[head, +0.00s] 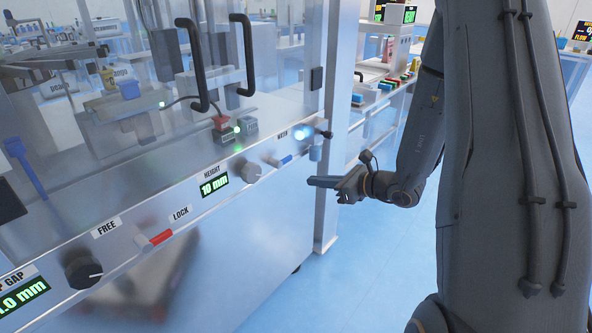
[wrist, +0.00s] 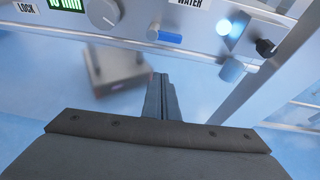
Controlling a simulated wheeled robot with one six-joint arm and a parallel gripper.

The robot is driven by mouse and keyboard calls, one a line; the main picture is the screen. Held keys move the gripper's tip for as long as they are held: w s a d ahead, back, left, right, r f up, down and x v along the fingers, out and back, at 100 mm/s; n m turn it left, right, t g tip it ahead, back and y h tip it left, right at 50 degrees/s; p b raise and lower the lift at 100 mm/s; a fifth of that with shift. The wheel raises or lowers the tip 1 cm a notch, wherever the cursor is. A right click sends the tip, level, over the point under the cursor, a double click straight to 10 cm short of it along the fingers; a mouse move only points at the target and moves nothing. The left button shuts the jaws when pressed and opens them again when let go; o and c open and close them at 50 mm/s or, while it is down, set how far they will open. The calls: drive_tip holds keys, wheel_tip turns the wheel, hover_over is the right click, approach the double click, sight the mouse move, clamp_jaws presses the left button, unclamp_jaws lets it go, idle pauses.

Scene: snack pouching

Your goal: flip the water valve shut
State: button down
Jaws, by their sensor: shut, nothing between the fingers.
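The water valve is a small lever with a blue handle (head: 287,159) on the machine's front panel, below the WATER label. In the wrist view the blue handle (wrist: 168,38) points right from its pale pivot, roughly along the panel. My gripper (head: 312,181) is shut and empty, in front of the panel and a little below and right of the handle in the head view. In the wrist view its fingertips (wrist: 160,77) lie below the handle with a visible gap.
A lit blue lamp (head: 301,133) sits right of the valve, with a black knob (head: 327,135) at the panel's end. A grey cylinder (wrist: 232,70) hangs under the lamp. The height knob (head: 246,172) and red lock lever (head: 160,237) lie to the left.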

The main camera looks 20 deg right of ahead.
drive_tip(key=shift+w+d+f+m, duration=0.15)
drive_tip(key=shift+w+d+m, duration=0.2)
drive_tip(key=shift+d, duration=0.25)
drive_tip(key=x, duration=1)
wheel_tip(320, 180, up, 4)
drive_tip(key=shift+w+r+p, duration=0.1)
drive_tip(key=shift+p, duration=0.85)
drive_tip(key=shift+d, duration=0.25)
